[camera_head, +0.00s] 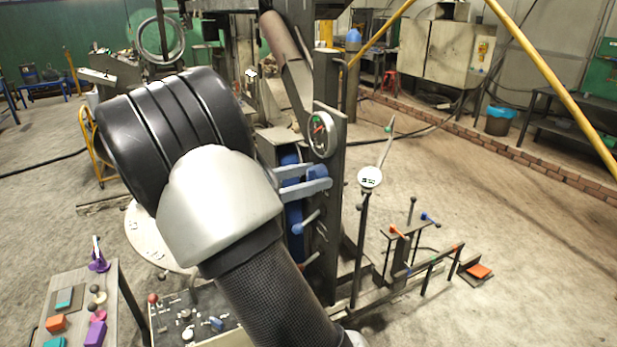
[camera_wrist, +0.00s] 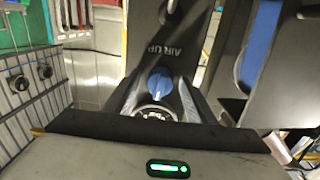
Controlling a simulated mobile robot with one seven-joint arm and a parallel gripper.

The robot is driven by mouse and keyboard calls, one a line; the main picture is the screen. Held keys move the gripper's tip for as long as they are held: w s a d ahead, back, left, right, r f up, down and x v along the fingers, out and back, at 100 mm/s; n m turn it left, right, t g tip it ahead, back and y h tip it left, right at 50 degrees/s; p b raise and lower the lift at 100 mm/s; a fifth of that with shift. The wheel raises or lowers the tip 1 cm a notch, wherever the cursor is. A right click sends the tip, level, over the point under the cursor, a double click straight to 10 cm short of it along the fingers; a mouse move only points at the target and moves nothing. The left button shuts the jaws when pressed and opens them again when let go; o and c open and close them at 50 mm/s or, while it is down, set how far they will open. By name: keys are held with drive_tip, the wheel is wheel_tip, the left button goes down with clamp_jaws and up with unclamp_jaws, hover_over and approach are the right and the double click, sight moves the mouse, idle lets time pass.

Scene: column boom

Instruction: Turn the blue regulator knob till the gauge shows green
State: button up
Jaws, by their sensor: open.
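The blue regulator knob (camera_wrist: 160,80) sits below the "AIR UP" lettering on the dark panel in the wrist view. My gripper (camera_head: 322,178) is open at the column in the head view, its two pale fingers pointing right. In the wrist view the fingers stand on either side of the knob; I cannot tell whether they touch it. A round gauge (camera_wrist: 156,113) shows below the knob, its lower part hidden by my gripper body. In the head view a round dial (camera_head: 321,134) with red and green marks is on the column above my gripper; its needle reading is too small to tell.
A blue lever (camera_head: 306,222) sticks out of the column below my gripper. A white round dial (camera_head: 369,178) stands on a post to the right. Low levers and rails stand at the lower right. A small table (camera_head: 110,300) with coloured blocks is at the lower left.

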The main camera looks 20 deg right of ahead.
drive_tip(key=c, duration=1)
drive_tip(key=shift+c, duration=0.2)
drive_tip(key=shift+f+b, duration=0.1)
drive_tip(key=shift+b, duration=0.2)
drive_tip(key=m+b, duration=0.4)
drive_tip(key=shift+f+m, duration=0.2)
drive_tip(key=shift+m, duration=0.2)
drive_tip(key=m+b, duration=0.5)
drive_tip(key=b, duration=0.1)
drive_tip(key=shift+w+m, duration=0.1)
drive_tip(key=shift+m, duration=0.2)
drive_tip(key=m+b, duration=0.5)
drive_tip(key=b, duration=0.2)
drive_tip(key=m+b, duration=0.3)
drive_tip(key=b, duration=0.1)
drive_tip(key=shift+r+m+b, duration=0.15)
drive_tip(key=shift+m+b, duration=0.15)
drive_tip(key=shift+m, duration=0.1)
drive_tip(key=shift+r+m+b, duration=0.15)
drive_tip(key=shift+m+b, duration=0.25)
drive_tip(key=shift+b, duration=0.1)
